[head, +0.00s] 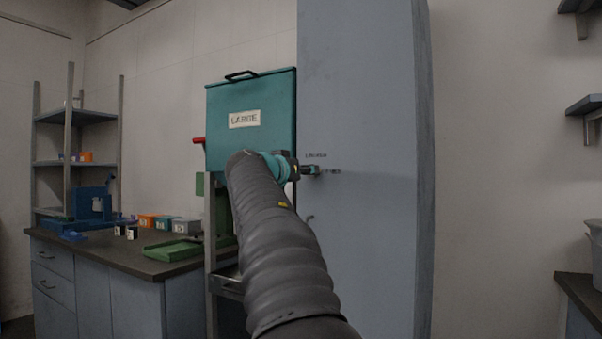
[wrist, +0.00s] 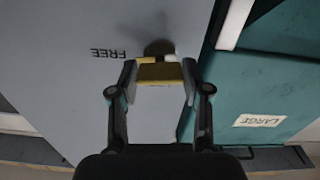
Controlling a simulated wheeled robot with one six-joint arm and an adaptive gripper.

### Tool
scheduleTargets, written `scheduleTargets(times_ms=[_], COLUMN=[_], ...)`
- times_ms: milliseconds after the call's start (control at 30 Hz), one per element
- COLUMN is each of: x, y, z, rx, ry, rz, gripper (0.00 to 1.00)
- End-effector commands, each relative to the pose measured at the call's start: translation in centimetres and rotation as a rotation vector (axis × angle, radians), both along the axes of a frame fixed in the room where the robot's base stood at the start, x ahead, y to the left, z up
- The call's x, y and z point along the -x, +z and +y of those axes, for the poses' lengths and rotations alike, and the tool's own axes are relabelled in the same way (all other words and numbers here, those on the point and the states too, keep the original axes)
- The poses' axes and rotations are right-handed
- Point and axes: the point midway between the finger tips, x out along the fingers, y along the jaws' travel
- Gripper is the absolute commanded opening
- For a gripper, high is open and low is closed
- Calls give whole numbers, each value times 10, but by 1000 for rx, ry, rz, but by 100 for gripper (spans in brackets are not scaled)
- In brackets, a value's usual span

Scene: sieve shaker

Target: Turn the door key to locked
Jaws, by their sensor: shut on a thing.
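The tall grey-blue door (head: 365,90) stands right of the teal bin. My gripper (head: 310,170) is at the door's left part, beside a small upper label (head: 316,155) and a small right-hand label (head: 333,171). In the wrist view, the fingers (wrist: 159,80) are shut on the brass-yellow door key (wrist: 160,72), which sits against the door face by a dark round spot. The word FREE (wrist: 108,53) shows upside down beside it. In the head view my gripper hides the key. I cannot tell exactly which label the key points to.
The teal bin marked LARGE (head: 270,95) stands close left of the door, with a red handle (head: 199,140). A counter (head: 110,255) at left holds a green tray (head: 172,249) and small boxes. A small hook-like handle (head: 311,218) is below my gripper.

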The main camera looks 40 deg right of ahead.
Motion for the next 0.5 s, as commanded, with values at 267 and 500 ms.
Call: scheduleTargets(times_ms=[267, 500], x=[3, 3], y=[2, 3], z=[-2, -2], rx=[92, 179], ry=[-6, -7], rz=[219, 431], gripper=[13, 13])
